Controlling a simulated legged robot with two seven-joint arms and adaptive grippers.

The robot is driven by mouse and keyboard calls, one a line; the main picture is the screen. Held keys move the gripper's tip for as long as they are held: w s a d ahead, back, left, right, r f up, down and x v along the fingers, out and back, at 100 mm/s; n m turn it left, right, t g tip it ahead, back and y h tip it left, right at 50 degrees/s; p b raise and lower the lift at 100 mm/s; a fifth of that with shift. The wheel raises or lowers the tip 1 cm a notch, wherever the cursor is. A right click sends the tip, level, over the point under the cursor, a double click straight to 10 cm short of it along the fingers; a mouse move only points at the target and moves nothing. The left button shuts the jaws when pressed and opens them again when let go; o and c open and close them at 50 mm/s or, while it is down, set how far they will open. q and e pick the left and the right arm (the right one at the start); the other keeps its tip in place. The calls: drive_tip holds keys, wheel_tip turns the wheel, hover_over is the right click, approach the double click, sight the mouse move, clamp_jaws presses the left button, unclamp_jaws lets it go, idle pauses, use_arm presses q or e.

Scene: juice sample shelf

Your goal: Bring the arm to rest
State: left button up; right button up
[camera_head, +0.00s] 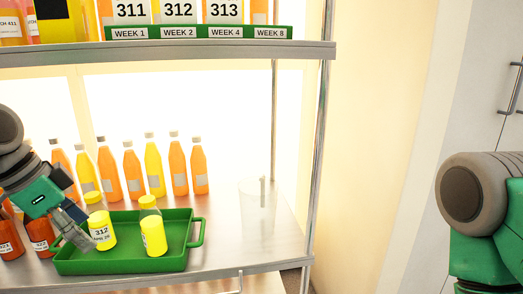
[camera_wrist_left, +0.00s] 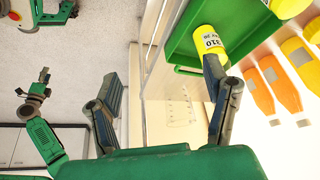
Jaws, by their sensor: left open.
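My left gripper (camera_head: 72,226) is at the left end of the green tray (camera_head: 195,232) in the head view, close to a yellow bottle (camera_head: 102,231) labelled 312. In the left wrist view the left gripper (camera_wrist_left: 162,72) has its fingers spread wide with nothing between them. A yellow labelled bottle (camera_wrist_left: 208,42) shows there beyond the right fingertip; whether they touch is unclear. A second yellow bottle (camera_head: 152,234) stands in the tray. My right arm (camera_head: 476,215) shows at the right edge of the head view, but its fingers are not visible.
Orange and yellow bottles (camera_head: 132,172) stand in a row behind the tray. A clear container (camera_head: 257,212) stands to its right. An upper shelf (camera_head: 200,50) with week labels and bottles is overhead. A metal post (camera_head: 319,150) bounds the shelf. Open space lies right of it.

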use_arm(q)
drive_tip(key=s+d+f+n+g+y+p, duration=0.1)
drive_tip(key=s+d+f+n+p, duration=0.2)
drive_tip(key=f, duration=0.6)
drive_tip(key=s+d+f+n+g+y+p, duration=0.1)
drive_tip(key=s+f+n+p, duration=0.2)
drive_tip(key=f, duration=0.6)
drive_tip(key=s+f+n+p, duration=0.1)
drive_tip(key=s+f, duration=0.1)
drive_tip(key=s, duration=0.4)
drive_tip(key=s+d+f+n+p, duration=0.1)
drive_tip(key=s+f, duration=0.2)
drive_tip(key=s, duration=0.3)
drive_tip(key=s+f+y+p, duration=0.1)
drive_tip(key=s+f+p, duration=0.1)
drive_tip(key=s, duration=0.4)
drive_tip(key=shift+s+d+f+n+g, duration=0.2)
drive_tip(key=shift+d+f+n+g, duration=0.2)
drive_tip(key=shift+f, duration=0.25)
use_arm(e)
wheel_tip(320, 180, up, 10)
drive_tip(key=shift+s+d, duration=0.15)
drive_tip(key=shift+s, duration=0.05)
